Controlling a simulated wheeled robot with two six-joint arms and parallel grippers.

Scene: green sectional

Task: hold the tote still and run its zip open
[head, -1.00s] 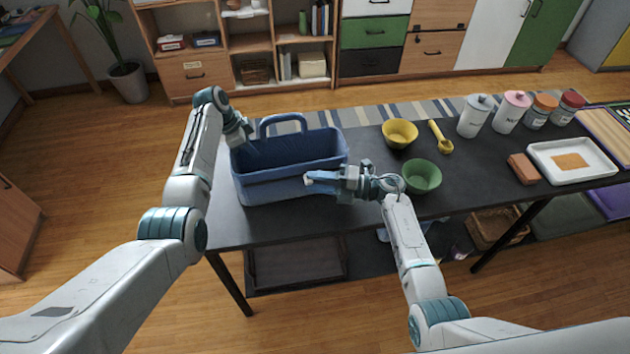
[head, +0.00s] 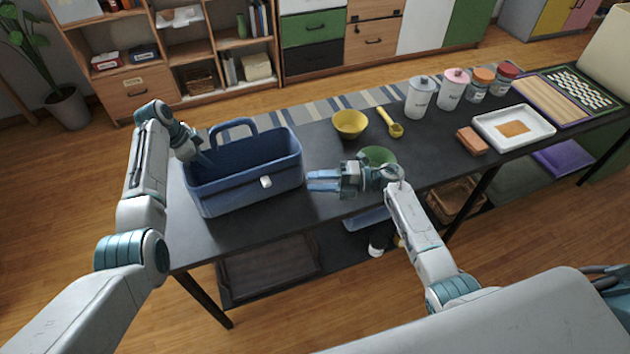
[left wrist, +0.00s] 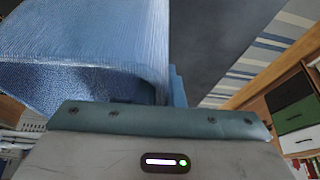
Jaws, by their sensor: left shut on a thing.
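The blue tote (head: 240,190) stands upright on the dark table, its top gaping open and its handle (head: 232,127) raised at the back. A small white zip pull (head: 266,182) sits on its front side, near the right end. My left gripper (head: 197,157) is at the tote's left end, shut on its edge; its fingertips are partly hidden. In the left wrist view, blue tote fabric (left wrist: 90,35) fills the upper left, close to the gripper. My right gripper (head: 322,181) is just right of the tote, apart from the pull, with its fingers spread and empty.
A green bowl (head: 378,156) is right behind my right gripper. A yellow bowl (head: 349,124) and yellow scoop (head: 391,124) lie farther back. Jars, a brick-coloured block (head: 472,140) and a white tray (head: 540,126) stand right. The table front before the tote is clear.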

